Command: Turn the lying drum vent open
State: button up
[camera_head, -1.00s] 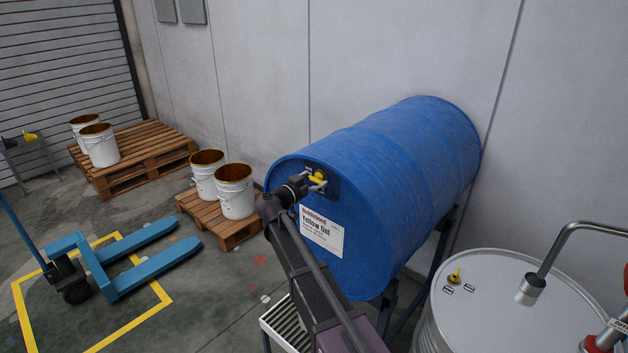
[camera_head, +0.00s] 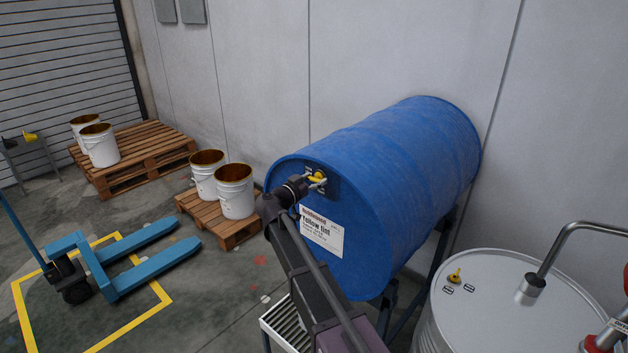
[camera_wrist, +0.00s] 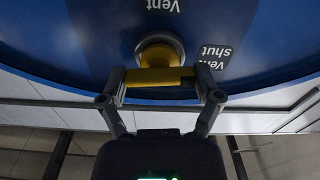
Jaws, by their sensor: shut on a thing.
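A blue drum (camera_head: 400,160) labelled Yellow tint lies on its side on a dark stand, its end face towards the left front. Its yellow vent (camera_head: 317,176) sits high on that end face. In the wrist view, the vent's yellow crossbar (camera_wrist: 158,77) lies across the picture in front of a round pale fitting. My gripper (camera_head: 316,182) is shut on the crossbar. In the wrist view, my gripper (camera_wrist: 161,84) has one finger at each end of the bar. A dark "Vent shut" mark (camera_wrist: 214,57) shows upside down right of the vent.
A steel drum (camera_head: 485,315) with a small yellow fitting and a bent pipe stands at the front right. White buckets (camera_head: 236,193) stand on pallets at the left. A blue pallet truck (camera_head: 125,265) is on the floor. A grey wall is behind the blue drum.

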jog(key=n, duration=0.4)
jog(key=shift+w, duration=0.1)
jog(key=n, duration=0.4)
jog(key=shift+a+n, duration=0.1)
jog(key=shift+n, duration=0.2)
jog(key=n, duration=0.4)
jog(key=shift+n, duration=0.3)
jog(key=shift+w+f+n, duration=0.1)
jog(key=shift+n, duration=1.7)
jog(key=o, duration=0.9)
jog(key=shift+v, duration=6.05)
